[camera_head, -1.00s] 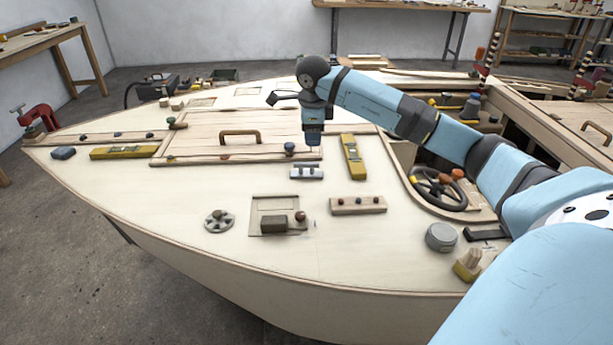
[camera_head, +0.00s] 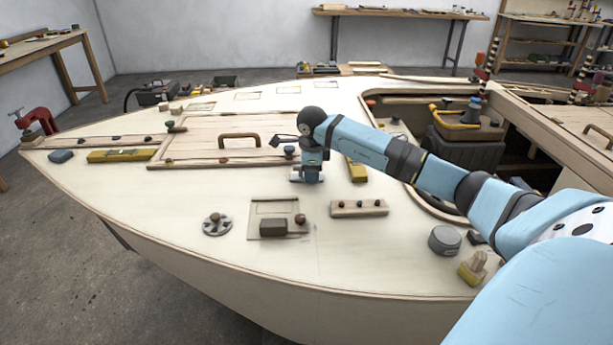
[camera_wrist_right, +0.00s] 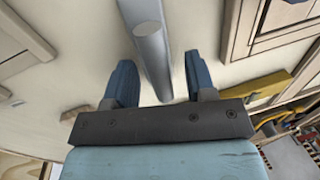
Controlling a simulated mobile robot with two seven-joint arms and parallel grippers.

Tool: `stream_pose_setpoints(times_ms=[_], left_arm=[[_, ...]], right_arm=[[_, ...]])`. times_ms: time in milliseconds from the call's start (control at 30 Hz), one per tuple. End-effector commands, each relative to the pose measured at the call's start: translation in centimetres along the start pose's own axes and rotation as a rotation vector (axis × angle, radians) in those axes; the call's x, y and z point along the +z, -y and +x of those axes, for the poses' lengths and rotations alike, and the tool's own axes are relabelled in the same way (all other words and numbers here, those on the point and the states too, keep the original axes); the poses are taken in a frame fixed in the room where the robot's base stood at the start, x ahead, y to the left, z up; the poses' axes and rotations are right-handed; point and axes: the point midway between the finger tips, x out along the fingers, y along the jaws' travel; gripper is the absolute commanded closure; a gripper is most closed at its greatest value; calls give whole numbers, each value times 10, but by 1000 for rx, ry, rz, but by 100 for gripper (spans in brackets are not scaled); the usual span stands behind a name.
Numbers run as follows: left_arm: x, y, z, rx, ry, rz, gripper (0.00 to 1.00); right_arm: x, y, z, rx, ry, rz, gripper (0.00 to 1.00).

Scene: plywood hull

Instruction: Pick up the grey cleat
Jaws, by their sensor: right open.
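The grey cleat (camera_head: 295,176) sits on the pale plywood deck, mostly hidden behind my right gripper (camera_head: 309,178) in the head view. In the right wrist view the grey cleat (camera_wrist_right: 150,42) shows as a smooth grey bar running between the two blue fingers. My right gripper (camera_wrist_right: 158,62) is open, with one finger on each side of the bar and a gap visible beside it. My left gripper is not in view.
A yellow level (camera_head: 357,172) lies just right of the gripper, and a wooden strip with knobs (camera_head: 359,208) is nearer. A hatch with a brown handle (camera_head: 239,139) is to the left. A round grey container (camera_head: 445,239) stands at the right.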

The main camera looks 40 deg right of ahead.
Motion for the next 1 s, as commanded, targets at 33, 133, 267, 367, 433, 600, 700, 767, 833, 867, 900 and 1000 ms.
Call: stream_pose_setpoints(times_ms=[33,133,267,367,433,600,700,767,833,867,900,1000], left_arm=[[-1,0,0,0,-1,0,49],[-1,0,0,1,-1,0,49],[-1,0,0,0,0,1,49],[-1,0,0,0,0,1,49],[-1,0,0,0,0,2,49],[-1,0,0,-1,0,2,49],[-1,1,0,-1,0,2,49],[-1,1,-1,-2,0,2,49],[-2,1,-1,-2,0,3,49],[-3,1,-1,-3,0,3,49],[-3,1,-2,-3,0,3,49],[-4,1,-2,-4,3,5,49]], right_arm=[[0,0,-1,-1,1,0,50],[0,0,-1,-1,1,0,50],[0,0,-1,-1,1,0,79],[0,0,-1,-1,0,0,100],[0,0,-1,0,0,0,100],[0,0,-1,0,0,0,100],[0,0,-2,-1,0,0,100],[0,1,-4,-1,1,0,100],[0,2,-8,-2,1,0,100],[0,3,-11,-2,1,0,100],[0,4,-15,-2,2,0,100],[0,7,-31,-4,3,0,100]])
